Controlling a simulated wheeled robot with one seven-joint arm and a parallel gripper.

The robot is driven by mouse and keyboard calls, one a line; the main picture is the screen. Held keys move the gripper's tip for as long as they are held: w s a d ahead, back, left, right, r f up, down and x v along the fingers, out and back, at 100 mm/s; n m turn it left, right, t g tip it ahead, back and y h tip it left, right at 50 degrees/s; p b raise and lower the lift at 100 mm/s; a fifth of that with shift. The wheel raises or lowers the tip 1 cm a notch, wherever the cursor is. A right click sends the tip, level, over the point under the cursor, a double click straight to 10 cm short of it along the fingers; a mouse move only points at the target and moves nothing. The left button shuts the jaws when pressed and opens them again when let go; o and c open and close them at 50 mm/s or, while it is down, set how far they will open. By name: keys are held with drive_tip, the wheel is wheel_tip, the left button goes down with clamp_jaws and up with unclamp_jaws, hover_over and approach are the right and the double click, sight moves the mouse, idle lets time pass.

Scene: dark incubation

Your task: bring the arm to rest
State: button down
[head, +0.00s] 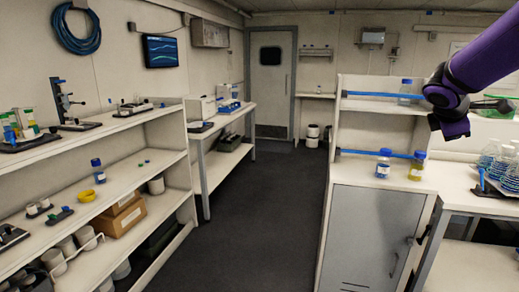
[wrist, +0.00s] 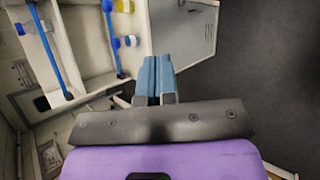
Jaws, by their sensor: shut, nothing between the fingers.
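My gripper (wrist: 154,66) is shut and empty, its two blue-grey fingers pressed together in the wrist view. My purple arm (head: 485,55) reaches in from the upper right in the head view, raised in front of the right-hand shelf unit (head: 384,81). The fingers cannot be told clearly in the head view. In the wrist view the fingers stand out over the cabinet side and the dark floor, with nothing touching them.
Flasks (head: 488,157) stand on the bench at far right. Laden shelves (head: 120,128) line the left. The dark floor aisle (head: 262,205) is clear.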

drive_tip(key=s+a+m+y, duration=0.2)
drive_tip(key=s+a+m, duration=0.2)
drive_tip(key=s, duration=0.6)
drive_tip(key=s+a+f+m+y, duration=0.1)
drive_tip(key=s+a+m+y, duration=0.2)
drive_tip(key=s+a+m, duration=0.2)
drive_tip(key=s+a+m+y, duration=0.2)
drive_tip(key=s+a+m, duration=0.3)
drive_tip(key=s+a, duration=0.4)
drive_tip(key=s, duration=0.5)
drive_tip(key=shift+s+f+y, duration=0.3)
drive_tip(key=shift+s+f, duration=0.1)
